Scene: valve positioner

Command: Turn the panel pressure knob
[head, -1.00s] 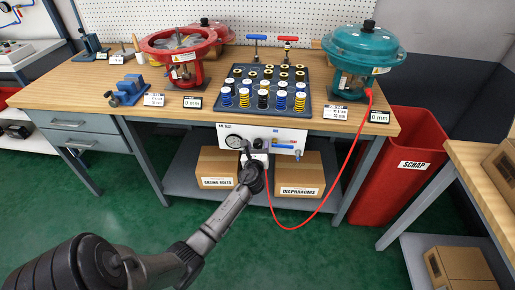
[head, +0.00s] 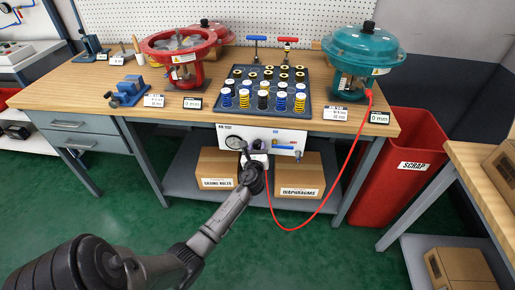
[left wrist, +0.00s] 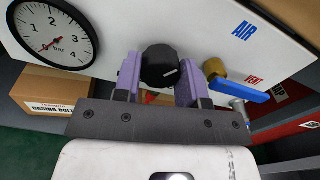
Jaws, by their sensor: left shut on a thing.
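The white panel (head: 228,129) hangs under the bench's front edge and carries a round gauge (head: 235,142). The black pressure knob (left wrist: 160,67) has a white mark pointing to the right in the left wrist view. My left gripper (head: 253,150) is at the panel front; its purple fingers stand on either side of the knob and are shut on it. In the left wrist view the gauge (left wrist: 52,33) is left of the knob, and a blue vent lever (left wrist: 238,90) with a brass fitting (left wrist: 214,68) is right of it. My right gripper is not in view.
A red hose (head: 325,205) loops from the panel up to the teal actuator (head: 362,48). A red actuator (head: 180,52) and a tray (head: 310,105) of springs stand on the bench (head: 90,85). Boxes (head: 297,183) sit on the shelf below. A red scrap bin (head: 390,195) stands right.

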